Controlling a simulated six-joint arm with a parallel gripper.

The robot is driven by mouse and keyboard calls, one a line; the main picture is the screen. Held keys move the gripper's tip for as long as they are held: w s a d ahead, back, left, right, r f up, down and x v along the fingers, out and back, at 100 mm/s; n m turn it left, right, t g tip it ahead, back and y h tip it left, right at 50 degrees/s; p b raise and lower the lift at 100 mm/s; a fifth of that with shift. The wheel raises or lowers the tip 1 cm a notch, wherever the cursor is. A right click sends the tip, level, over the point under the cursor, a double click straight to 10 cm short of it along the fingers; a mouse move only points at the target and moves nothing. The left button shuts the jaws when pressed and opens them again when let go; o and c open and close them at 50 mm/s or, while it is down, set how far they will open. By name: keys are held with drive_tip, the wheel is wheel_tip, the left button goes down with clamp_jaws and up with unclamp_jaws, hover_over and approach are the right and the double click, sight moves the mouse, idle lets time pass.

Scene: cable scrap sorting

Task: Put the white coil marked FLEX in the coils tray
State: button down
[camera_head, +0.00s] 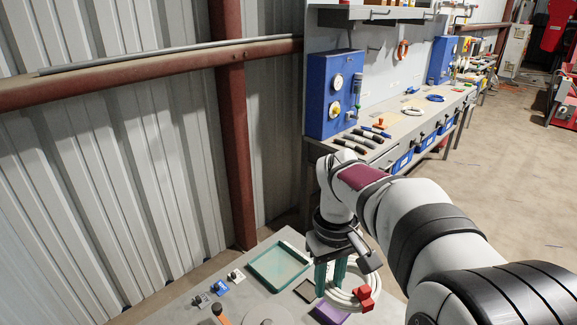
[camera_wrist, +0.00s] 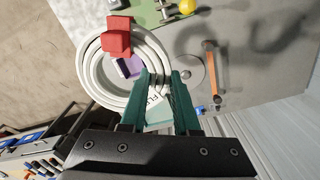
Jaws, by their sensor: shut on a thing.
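The white coil (camera_wrist: 91,70) is a ring of several turns, with a white label (camera_wrist: 154,97) at the fingers that seems to read FLEX. My gripper (camera_wrist: 163,78) is shut on the coil's near edge with its teal fingers. In the head view the coil (camera_head: 339,299) hangs at my gripper (camera_head: 333,287), at the table's right side. A red block (camera_wrist: 117,38) overlaps the coil's far side. A shallow teal-rimmed tray (camera_head: 255,271) lies left of my gripper and looks empty; its label cannot be read. I cannot tell the coil's exact height.
A purple thing (camera_head: 330,313) and a small dark square (camera_head: 304,290) lie near the coil. Small grey, blue (camera_head: 219,288) and white pieces lie left of the tray. In the wrist view are an orange-handled tool (camera_wrist: 214,75), a grey disc (camera_wrist: 186,72) and a yellow ball (camera_wrist: 187,6).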

drive_tip(key=d+r+m, duration=0.1)
drive_tip(key=s+r+m, duration=0.1)
drive_tip(key=r, duration=0.1)
drive_tip(key=s+d+r+m, duration=0.1)
drive_tip(key=shift+s+d+r+m, duration=0.15)
drive_tip(key=shift+d+r+m, duration=0.05)
drive_tip(key=shift+d+m, duration=0.1)
drive_tip(key=shift+d+r, duration=0.1)
drive_tip(key=shift+r, duration=0.1)
drive_tip(key=w+a+f+n, duration=0.4)
drive_tip(key=w+f+n, duration=0.1)
drive_tip(key=w+f, duration=0.2)
drive_tip(key=w+a+f+n+t, duration=0.1)
drive_tip(key=w+a+f+n, duration=0.3)
drive_tip(key=w+f+n, duration=0.2)
drive_tip(key=w+a+f+n+t, duration=0.1)
drive_tip(key=w+a+f+n, duration=0.3)
drive_tip(key=w+f, duration=0.5)
drive_tip(key=shift+w+a+f+n, duration=0.15)
drive_tip(key=shift+f+n, duration=0.05)
drive_tip(key=shift+n, duration=0.35)
drive_tip(key=shift+w+a+f+n, duration=0.1)
drive_tip(key=shift+a+f+n, duration=0.05)
drive_tip(key=shift+n, duration=0.4)
drive_tip(key=shift+w+a+f, duration=0.1)
drive_tip(key=shift+a+f, duration=0.05)
drive_tip(key=shift+f, duration=0.75)
drive_tip(key=shift+f, duration=0.1)
drive_tip(key=shift+f, duration=0.5)
